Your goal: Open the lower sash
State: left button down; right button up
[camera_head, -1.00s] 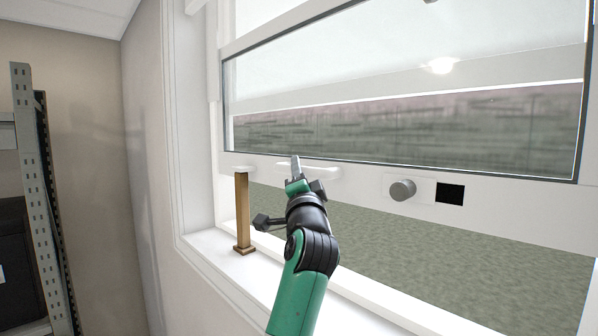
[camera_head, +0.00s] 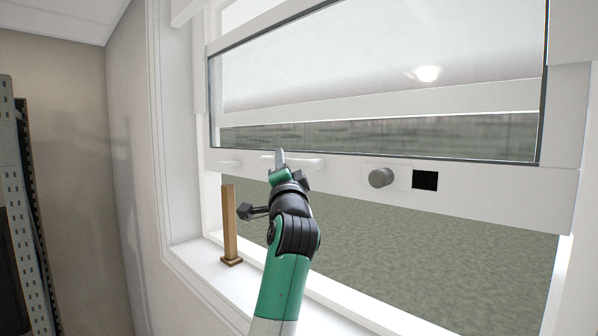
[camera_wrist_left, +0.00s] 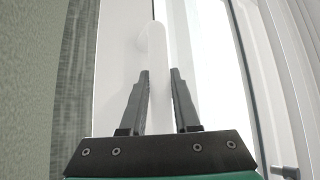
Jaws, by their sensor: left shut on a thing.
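The lower sash (camera_head: 480,193) is raised, with a wide open gap between its bottom rail and the sill. A white bar handle (camera_head: 310,163) is fixed on the rail. My left gripper (camera_head: 281,157) is at this handle. In the left wrist view the two dark fingers (camera_wrist_left: 160,90) are on either side of the white handle (camera_wrist_left: 156,50), shut on it. A wooden prop (camera_head: 230,225) stands upright on the sill, its top now below the rail and apart from it. My right gripper is not in view.
A round grey knob (camera_head: 381,177) and a black square (camera_head: 425,180) are on the rail right of the handle. The white sill (camera_head: 205,262) is clear beside the prop. A metal rack (camera_head: 30,220) stands at the left.

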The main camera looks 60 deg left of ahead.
pick_arm(q)
jog(key=shift+r, duration=0.4)
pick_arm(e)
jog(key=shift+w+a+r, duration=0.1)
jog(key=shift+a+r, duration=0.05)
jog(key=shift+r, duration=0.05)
pick_arm(q)
jog(key=c, duration=0.7)
grip_release()
jog(key=shift+f, duration=0.1)
jog(key=shift+o, duration=0.2)
jog(key=b+v, duration=0.5)
jog(key=v, duration=0.6)
jog(key=shift+d, duration=0.25)
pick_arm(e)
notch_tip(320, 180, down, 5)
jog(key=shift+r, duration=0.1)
pick_arm(q)
jog(key=shift+f, duration=0.15)
